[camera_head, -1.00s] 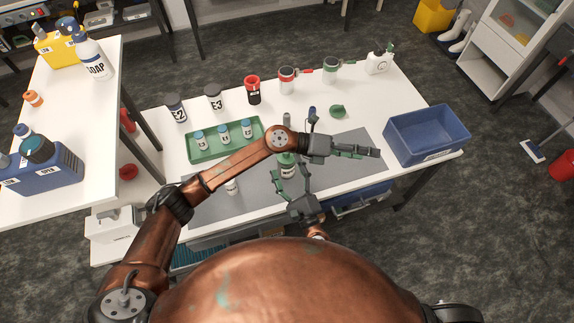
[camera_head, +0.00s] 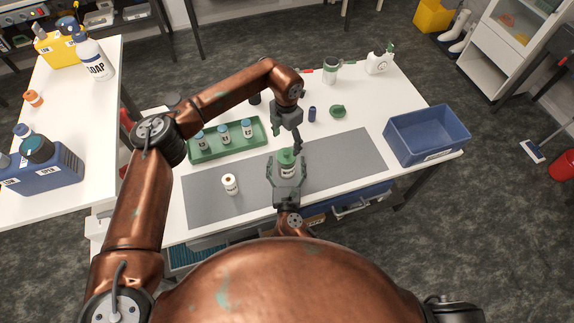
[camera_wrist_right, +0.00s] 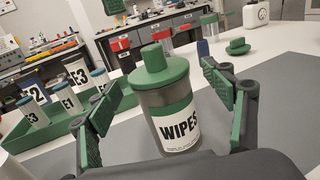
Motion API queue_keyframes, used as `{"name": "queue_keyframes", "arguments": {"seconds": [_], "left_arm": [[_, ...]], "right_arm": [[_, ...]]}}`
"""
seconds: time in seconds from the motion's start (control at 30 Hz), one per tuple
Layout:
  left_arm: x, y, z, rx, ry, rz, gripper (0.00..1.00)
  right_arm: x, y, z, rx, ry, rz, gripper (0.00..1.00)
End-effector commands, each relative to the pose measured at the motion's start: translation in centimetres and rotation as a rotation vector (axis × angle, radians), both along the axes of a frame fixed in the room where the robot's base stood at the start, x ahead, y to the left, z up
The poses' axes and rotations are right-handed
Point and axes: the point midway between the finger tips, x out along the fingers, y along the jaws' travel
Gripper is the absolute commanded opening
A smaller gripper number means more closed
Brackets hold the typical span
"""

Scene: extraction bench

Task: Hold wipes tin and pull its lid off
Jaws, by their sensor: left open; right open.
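The wipes tin (camera_wrist_right: 165,118) is grey with a white and green label and stands upright on the grey mat. Its green lid (camera_wrist_right: 160,65) sits on top, with a narrower raised knob. My right gripper (camera_head: 288,169) is open, with its fingers on either side of the tin. In the right wrist view (camera_wrist_right: 168,108) gaps show between both fingers and the tin. My left gripper (camera_head: 293,136) is open and points down, just behind the tin and lid in the head view.
A green tray (camera_head: 191,154) with several small bottles is at the left of the mat (camera_head: 340,160). A white roll (camera_head: 230,184) stands on the mat. A blue bin (camera_head: 425,150) is at right.

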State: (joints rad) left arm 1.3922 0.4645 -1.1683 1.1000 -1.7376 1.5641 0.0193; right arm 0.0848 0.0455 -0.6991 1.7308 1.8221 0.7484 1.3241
Motion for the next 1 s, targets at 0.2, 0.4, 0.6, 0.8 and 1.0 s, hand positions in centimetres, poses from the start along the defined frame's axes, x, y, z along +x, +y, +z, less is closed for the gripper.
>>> {"name": "queue_keyframes", "arguments": {"seconds": [0.2,0.4,0.6,0.8,1.0], "left_arm": [[0.0,0.0,0.0,-0.001,0.000,0.000,0.68],[0.0,0.0,0.0,-0.002,0.001,0.001,0.68],[0.0,0.0,0.0,-0.002,0.001,0.000,0.68],[0.0,0.0,0.0,-0.002,0.001,0.000,0.68],[0.0,0.0,0.0,-0.002,0.001,0.000,0.68]], "right_arm": [[2.1,0.1,0.0,-0.002,-0.001,0.001,0.75],[2.4,0.0,0.0,-0.002,0.000,0.001,0.75],[2.4,0.0,0.0,-0.002,0.000,0.001,0.70],[2.4,0.0,0.0,-0.002,0.000,0.001,0.56],[2.4,0.0,0.0,-0.002,0.000,0.001,0.42]]}}
